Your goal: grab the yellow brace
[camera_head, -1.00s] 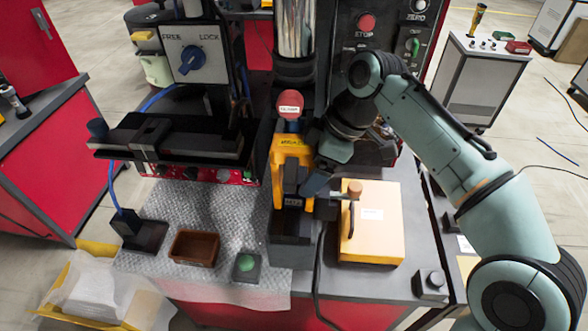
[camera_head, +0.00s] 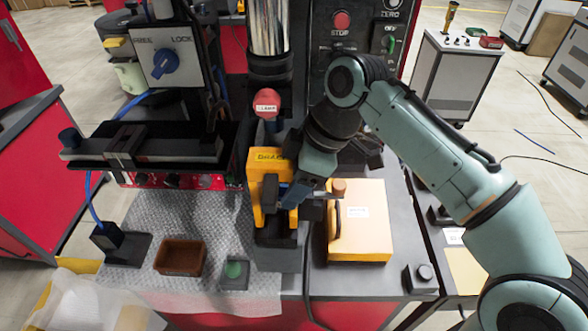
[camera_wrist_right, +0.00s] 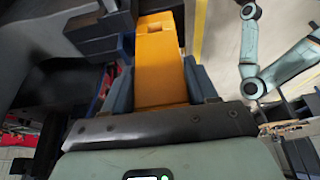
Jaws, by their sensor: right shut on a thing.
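The yellow brace (camera_head: 256,185) stands upright on a dark block (camera_head: 278,257) at the front middle of the bench in the head view. My right gripper (camera_head: 290,196) reaches it from the right and is shut on it, covering part of its right side. In the right wrist view the yellow brace (camera_wrist_right: 160,70) lies between the two dark fingers, with a finger on each side. My left gripper is in neither view.
A yellow-orange box with a handle (camera_head: 374,222) stands just right of the brace. A brown tray (camera_head: 180,257) and a green button (camera_head: 234,271) are to the left. A red knob labelled clamp (camera_head: 267,101) rises behind the brace.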

